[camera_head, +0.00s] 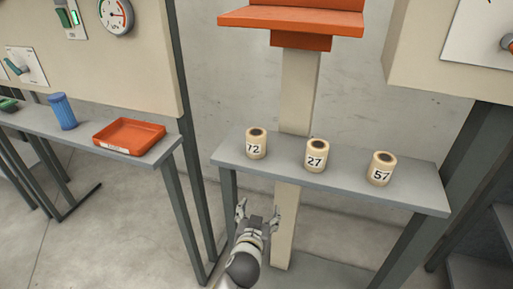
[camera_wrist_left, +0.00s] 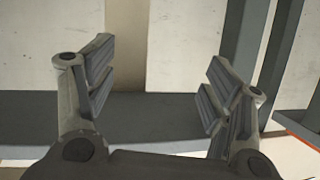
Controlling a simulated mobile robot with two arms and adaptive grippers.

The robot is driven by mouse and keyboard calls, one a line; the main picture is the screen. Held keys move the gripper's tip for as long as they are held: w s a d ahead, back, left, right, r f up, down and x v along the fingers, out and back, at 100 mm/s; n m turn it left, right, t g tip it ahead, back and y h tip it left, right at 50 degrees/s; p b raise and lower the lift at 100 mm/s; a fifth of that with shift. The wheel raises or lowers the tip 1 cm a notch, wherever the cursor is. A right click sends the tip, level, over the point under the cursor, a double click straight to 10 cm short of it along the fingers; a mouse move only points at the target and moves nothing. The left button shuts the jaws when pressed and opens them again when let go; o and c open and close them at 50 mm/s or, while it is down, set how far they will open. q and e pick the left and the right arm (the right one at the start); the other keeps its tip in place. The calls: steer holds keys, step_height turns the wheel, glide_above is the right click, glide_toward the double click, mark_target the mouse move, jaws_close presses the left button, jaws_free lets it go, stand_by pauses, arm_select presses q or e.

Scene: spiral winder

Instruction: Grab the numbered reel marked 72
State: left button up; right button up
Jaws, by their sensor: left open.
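The reel marked 72 (camera_head: 256,143) is a cream cylinder with a dark hole in its top. It stands upright at the left end of a grey shelf (camera_head: 405,196); its first digit is a little unclear. My left gripper (camera_head: 258,211) is in front of and below the shelf edge, below the reel and apart from it. Its fingers are spread and empty. The left wrist view shows the open fingers (camera_wrist_left: 160,75) with nothing between them and no reel in sight. My right gripper is not in view.
Similar reels marked 27 (camera_head: 316,155) and 57 (camera_head: 381,168) stand to the right on the same shelf, with gaps between them. A cream post (camera_head: 297,95) rises behind. A side bench holds an orange tray (camera_head: 129,136) and a blue cup (camera_head: 62,111).

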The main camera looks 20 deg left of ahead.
mark_target(255, 148)
arm_select(q)
step_height(255, 148, up, 16)
steer(key=a+n+t+y, duration=0.2)
steer(key=n+t, duration=0.1)
steer(key=x, duration=0.5)
steer(key=shift+a+r, duration=0.15)
steer(key=shift+x, duration=0.8)
steer(key=x, duration=0.2)
steer(key=p+x, duration=0.1)
steer(key=x, duration=0.1)
steer(key=shift+w, duration=0.2)
steer(key=shift+r, duration=0.1)
steer(key=c, duration=1.1)
steer(key=shift+c, duration=0.3)
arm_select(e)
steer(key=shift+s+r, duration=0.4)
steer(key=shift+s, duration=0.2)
arm_select(q)
steer(key=shift+r, duration=0.1)
